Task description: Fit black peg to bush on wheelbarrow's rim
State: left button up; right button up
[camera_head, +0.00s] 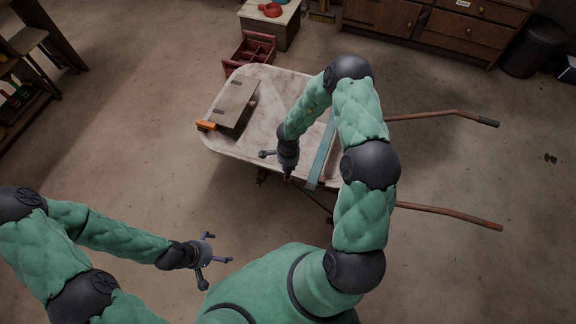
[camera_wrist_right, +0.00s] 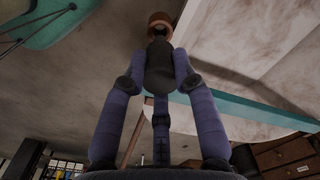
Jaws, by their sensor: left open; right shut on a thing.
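The wheelbarrow (camera_head: 285,88) stands with its pale, worn tray below my right arm. My right gripper (camera_head: 287,172) is at the tray's near edge, shut on the black peg. In the right wrist view the black peg (camera_wrist_right: 159,70) sits between the fingers of my right gripper (camera_wrist_right: 159,84). A copper-brown ring, seemingly the bush (camera_wrist_right: 160,20), shows just beyond the peg's far end. The peg looks lined up with it; I cannot tell whether they touch or overlap. My left gripper (camera_head: 210,262) is open and empty, over the floor at lower left.
A teal bar (camera_head: 321,158) lies across the tray beside my right gripper. A red crate (camera_head: 250,54) stands behind. Rusty handles (camera_head: 440,115) extend right.

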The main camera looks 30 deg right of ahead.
jog(key=shift+f+b, duration=0.8)
jog(key=shift+f, duration=1.6)
jog(key=o, duration=1.1)
jog(key=shift+c, duration=0.2)
notch_tip(320, 180, up, 12)
jog(key=s+f+n, duration=0.1)
jog(key=s+a+f+n+h, duration=0.1)
jog(key=s+f+n, duration=0.1)
jog(key=shift+f+n, duration=0.2)
jog(key=shift+n, duration=0.1)
jog(key=s+a+f+n+y, duration=0.2)
jog(key=s+a+n, duration=0.3)
jog(key=a, duration=0.3)
jog(key=s+a+f+n+y, duration=0.1)
jog(key=s+a+n+y, duration=0.1)
jog(key=s+a+n, duration=0.4)
jog(key=s+a, duration=0.2)
jog(key=shift+s+a+f+t+y, duration=0.15)
jog(key=shift+a+f+t+y, duration=0.15)
jog(key=shift+a+f+y, duration=0.1)
